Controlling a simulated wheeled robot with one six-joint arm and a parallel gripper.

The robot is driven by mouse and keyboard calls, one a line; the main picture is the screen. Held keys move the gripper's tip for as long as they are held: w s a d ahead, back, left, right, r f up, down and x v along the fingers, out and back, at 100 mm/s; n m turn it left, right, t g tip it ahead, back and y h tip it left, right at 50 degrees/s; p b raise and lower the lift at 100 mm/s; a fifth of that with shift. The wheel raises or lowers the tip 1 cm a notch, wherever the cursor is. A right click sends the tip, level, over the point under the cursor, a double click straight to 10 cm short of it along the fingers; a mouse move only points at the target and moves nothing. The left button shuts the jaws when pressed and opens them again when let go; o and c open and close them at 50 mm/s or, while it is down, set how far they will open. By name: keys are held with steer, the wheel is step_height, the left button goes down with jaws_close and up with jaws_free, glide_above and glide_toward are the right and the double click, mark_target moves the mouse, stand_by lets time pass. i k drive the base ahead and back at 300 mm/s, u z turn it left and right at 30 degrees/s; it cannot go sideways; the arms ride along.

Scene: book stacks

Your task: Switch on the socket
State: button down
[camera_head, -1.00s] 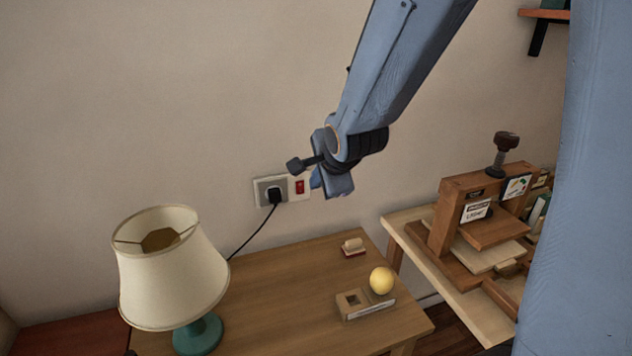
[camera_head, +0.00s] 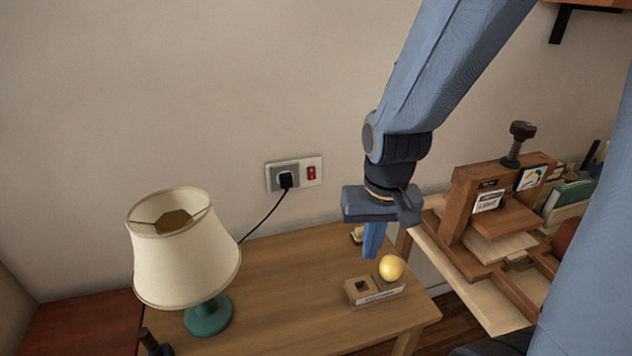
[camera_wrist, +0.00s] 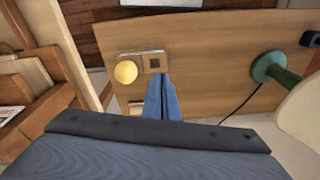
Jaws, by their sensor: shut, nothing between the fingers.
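The socket (camera_head: 285,178) is a wall plate above the desk, with a black plug in its left part and a red rocker switch (camera_head: 312,173) in its right part. A black cord runs from the plug down toward the lamp. My gripper (camera_head: 372,250) is to the right of and below the socket, over the desk, pointing down. Its blue fingers are together and empty. In the wrist view the closed fingers (camera_wrist: 162,98) point at the small wooden holder on the desk. The socket is not in the wrist view.
A lamp (camera_head: 188,250) with a teal base stands on the wooden desk (camera_head: 275,300). A yellow ball (camera_head: 391,267) sits on a wooden holder (camera_head: 360,292) near my fingers. A wooden press (camera_head: 470,215) stands on a table at right. The wall around the socket is clear.

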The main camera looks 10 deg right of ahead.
mark_target(311, 175)
steer(key=k, duration=1)
steer(key=u, duration=1.25)
steer(key=i, duration=1.1)
steer(key=z, duration=1.1)
